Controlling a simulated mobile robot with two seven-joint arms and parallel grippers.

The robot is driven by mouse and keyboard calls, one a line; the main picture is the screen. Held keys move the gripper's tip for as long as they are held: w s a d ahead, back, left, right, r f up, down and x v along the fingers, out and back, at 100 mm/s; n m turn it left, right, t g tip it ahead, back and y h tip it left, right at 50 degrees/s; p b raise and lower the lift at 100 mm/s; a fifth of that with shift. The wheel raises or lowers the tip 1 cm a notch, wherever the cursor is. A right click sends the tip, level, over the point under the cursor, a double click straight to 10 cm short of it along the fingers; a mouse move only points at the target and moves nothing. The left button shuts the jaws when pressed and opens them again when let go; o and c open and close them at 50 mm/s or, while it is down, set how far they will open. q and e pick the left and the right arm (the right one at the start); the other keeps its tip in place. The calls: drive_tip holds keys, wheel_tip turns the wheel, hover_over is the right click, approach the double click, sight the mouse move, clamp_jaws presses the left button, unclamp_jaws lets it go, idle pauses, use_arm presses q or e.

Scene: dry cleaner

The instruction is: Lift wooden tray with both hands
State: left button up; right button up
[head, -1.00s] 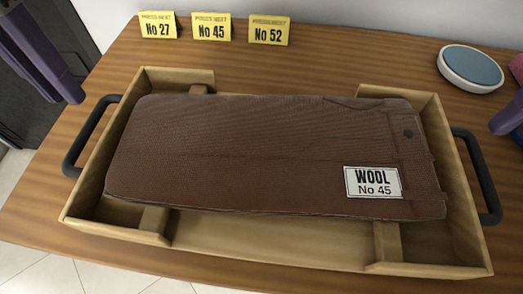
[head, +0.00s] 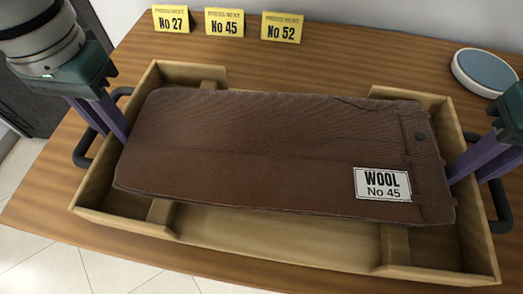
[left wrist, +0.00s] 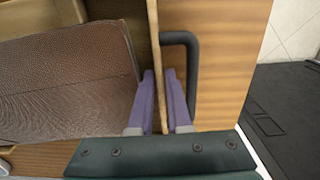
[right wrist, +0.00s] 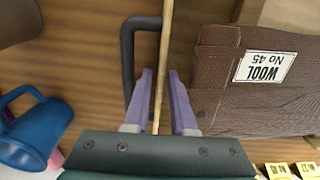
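The wooden tray (head: 255,237) rests on the wooden table with a black handle at each end. A folded brown wool garment (head: 260,145) with a white "WOOL No 45" label (head: 382,184) lies in it. My left gripper (left wrist: 159,80) is open, its purple fingers on either side of the tray's left end wall, one between wall and left handle (left wrist: 193,75). My right gripper (right wrist: 161,78) is open likewise around the right end wall, one finger on the side of the right handle (right wrist: 127,65). Narrow gaps show between fingers and walls.
Yellow number cards (head: 222,22) stand behind the tray at the table's back. A round grey-topped disc (head: 486,72) sits at the back right. Pale tiled floor lies beyond the front table edge.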

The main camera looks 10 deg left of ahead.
use_arm(q)
clamp_jaws()
use_arm(e)
drive_tip(key=shift+c, duration=1.4)
clamp_jaws()
use_arm(q)
drive_tip(key=shift+r, duration=0.1)
use_arm(e)
drive_tip(key=shift+r, duration=0.1)
